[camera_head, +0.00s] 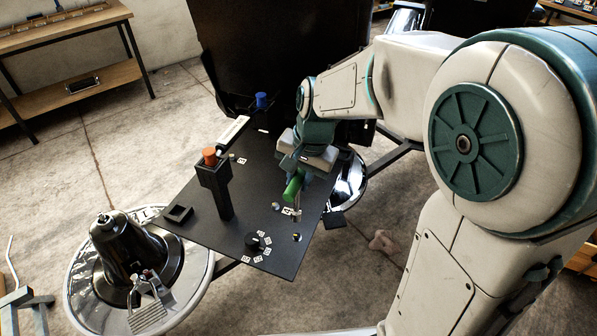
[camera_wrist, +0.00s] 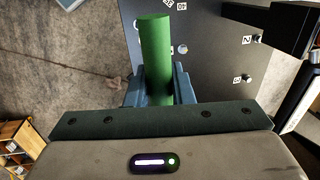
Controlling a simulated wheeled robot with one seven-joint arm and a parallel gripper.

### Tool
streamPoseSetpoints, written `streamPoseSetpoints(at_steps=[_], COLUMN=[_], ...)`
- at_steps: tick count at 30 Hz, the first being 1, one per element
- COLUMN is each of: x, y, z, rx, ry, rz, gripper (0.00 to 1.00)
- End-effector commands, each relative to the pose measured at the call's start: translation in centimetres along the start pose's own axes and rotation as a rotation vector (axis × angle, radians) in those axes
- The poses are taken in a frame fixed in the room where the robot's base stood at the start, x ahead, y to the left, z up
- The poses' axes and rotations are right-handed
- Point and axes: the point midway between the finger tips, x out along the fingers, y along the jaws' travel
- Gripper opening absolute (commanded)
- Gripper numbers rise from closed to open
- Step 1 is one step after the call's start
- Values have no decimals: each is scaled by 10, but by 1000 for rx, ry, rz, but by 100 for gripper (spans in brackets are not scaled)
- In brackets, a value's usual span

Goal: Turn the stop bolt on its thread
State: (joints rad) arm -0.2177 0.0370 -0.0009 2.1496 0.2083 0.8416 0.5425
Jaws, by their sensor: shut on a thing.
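A green cylindrical bar (camera_head: 292,188), which looks like the handle of the stop bolt, stands out at a slant over the right part of the black panel. A short silver shaft (camera_head: 297,214) shows just below it, by a white label. How the bar and shaft join is too small to tell. My gripper (camera_head: 302,174) is above the panel and shut on the green bar. In the wrist view the bar (camera_wrist: 157,50) runs up from between my blue fingers (camera_wrist: 160,88). The bolt's thread is not visible.
A chrome-based black stand (camera_head: 120,247) is at lower left.

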Motion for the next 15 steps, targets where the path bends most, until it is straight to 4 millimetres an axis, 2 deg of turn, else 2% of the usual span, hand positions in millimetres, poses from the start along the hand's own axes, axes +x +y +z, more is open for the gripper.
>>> streamPoseSetpoints(at_steps=[12,15], x=[-2,8], y=[-1,2], z=[3,2], rx=[-7,-5], ry=[3,3], rz=[24,22], gripper=[0,0])
